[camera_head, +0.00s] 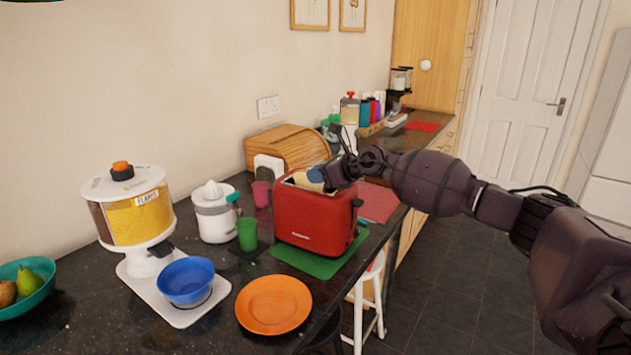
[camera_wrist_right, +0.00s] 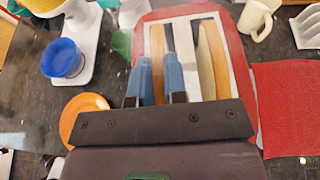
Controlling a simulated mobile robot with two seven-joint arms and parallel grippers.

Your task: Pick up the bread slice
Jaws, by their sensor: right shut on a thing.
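The red toaster (camera_head: 312,222) stands on a green mat (camera_head: 310,262) on the dark counter. My right gripper (camera_head: 322,178) is over its top, coming in from the right. In the right wrist view, its blue fingers (camera_wrist_right: 160,80) are on either side of a bread slice (camera_wrist_right: 157,45), shut on it at the left slot. Part of the slice is hidden by the fingers, and I cannot tell how far it is out of the slot. A second bread slice (camera_wrist_right: 213,55) stands in the right slot. My left gripper is not in view.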

